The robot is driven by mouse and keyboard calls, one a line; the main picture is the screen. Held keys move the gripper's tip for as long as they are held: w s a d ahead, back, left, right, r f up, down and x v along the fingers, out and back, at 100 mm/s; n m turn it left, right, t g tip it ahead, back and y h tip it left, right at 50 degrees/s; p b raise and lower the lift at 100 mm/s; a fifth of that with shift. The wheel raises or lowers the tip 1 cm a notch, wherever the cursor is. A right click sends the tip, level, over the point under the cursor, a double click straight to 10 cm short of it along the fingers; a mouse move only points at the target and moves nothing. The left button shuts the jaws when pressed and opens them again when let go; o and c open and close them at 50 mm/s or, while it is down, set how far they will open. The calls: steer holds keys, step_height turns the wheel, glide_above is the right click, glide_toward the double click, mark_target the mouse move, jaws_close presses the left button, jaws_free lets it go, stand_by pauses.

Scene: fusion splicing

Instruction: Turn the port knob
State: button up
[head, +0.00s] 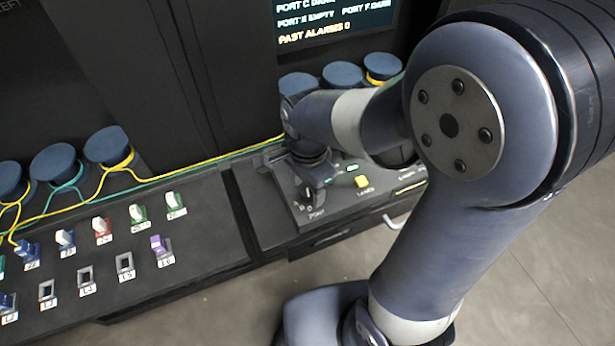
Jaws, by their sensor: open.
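My gripper (312,193) points down at the left end of the control panel (338,208), right above the printed PORT label (317,214). Its jaws are open, small and dark in this view. The port knob is mostly or wholly hidden behind the gripper, so I cannot tell its setting or whether the fingers touch it. A yellow button (362,182) with a LASER label sits to the right of the gripper. A small green light (352,167) shows behind it.
A screen (335,20) above lists ports and past alarms. Yellow and green fibres (215,159) run behind the panel from blue spools (107,145). A board of coloured connectors (102,229) lies at left. A drawer handle (394,221) is below the panel. My arm covers much of the right.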

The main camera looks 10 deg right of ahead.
mark_target(307, 191)
step_height(307, 191, up, 11)
steer(key=shift+f, duration=0.2)
stand_by(0.6)
step_height(307, 191, down, 11)
stand_by(0.4)
steer(key=shift+n, duration=0.3)
steer(key=shift+r, duration=0.15)
